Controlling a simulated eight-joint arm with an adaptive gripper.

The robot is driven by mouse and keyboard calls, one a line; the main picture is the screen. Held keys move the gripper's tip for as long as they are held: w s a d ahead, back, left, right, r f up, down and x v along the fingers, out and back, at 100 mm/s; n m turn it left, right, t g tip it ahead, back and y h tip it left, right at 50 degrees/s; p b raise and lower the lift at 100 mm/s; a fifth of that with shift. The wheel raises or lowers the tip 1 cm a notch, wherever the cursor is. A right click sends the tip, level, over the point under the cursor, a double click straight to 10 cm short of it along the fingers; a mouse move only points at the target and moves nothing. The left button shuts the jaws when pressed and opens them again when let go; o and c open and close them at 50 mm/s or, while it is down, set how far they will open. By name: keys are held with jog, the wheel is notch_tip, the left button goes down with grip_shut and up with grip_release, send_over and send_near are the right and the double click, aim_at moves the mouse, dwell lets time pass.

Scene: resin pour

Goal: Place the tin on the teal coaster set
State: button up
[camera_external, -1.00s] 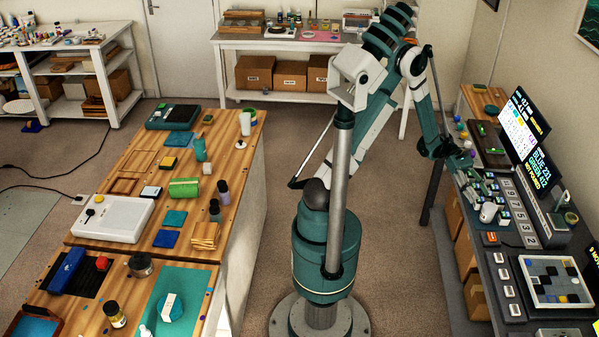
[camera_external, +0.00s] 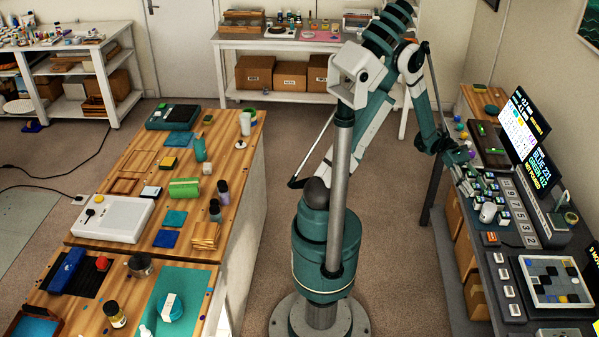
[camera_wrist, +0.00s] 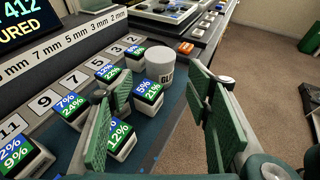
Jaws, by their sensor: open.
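A white cylindrical tin, its dark lettering partly cut off by my finger, stands upright on the dark right-hand bench in the wrist view (camera_wrist: 160,64); it also shows in the external view (camera_external: 488,212). My gripper (camera_wrist: 150,95) is open, with green ridged pads on either side. The tin is just beyond the fingertips, close to the right finger, and not held. In the external view my gripper (camera_external: 476,182) is small, just above the bench. A round teal stack with a white band (camera_external: 170,307), possibly the coaster set, lies on the left table. A teal square (camera_external: 175,218) lies farther back.
Small blocks with percentage displays (camera_wrist: 118,135) crowd around and under my fingers. A numbered strip (camera_wrist: 45,102) runs behind them. A screen (camera_external: 525,140) stands at the bench's back. Open floor (camera_external: 390,260) lies between bench and left table (camera_external: 120,230).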

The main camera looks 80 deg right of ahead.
aim_at(488, 205)
jog(key=shift+o, duration=0.5)
jog(key=shift+a+f+n+g+h+b, duration=0.2)
jog(key=shift+a+n+g+b, duration=0.2)
jog(key=shift+a, duration=0.25)
jog(key=shift+a+f+n+g+h+b, duration=0.15)
jog(key=shift+a+n+g+h+b, duration=0.1)
jog(key=shift+a+g+b, duration=0.25)
jog(key=shift+a+f+n+g+h+b, duration=0.15)
jog(key=shift+a+n+g+b, duration=0.2)
jog(key=shift+a, duration=0.4)
jog(key=shift+a+r+n+g+h+b, duration=0.1)
jog(key=shift+a+n+g+h+b, duration=0.2)
jog(key=shift+a+n+g, duration=0.3)
jog(key=shift+x, duration=1.25)
jog(key=shift+s+b, duration=0.1)
jog(key=shift+b, duration=0.2)
jog(key=shift+b+x, duration=0.8)
jog(key=shift+x, duration=1.75)
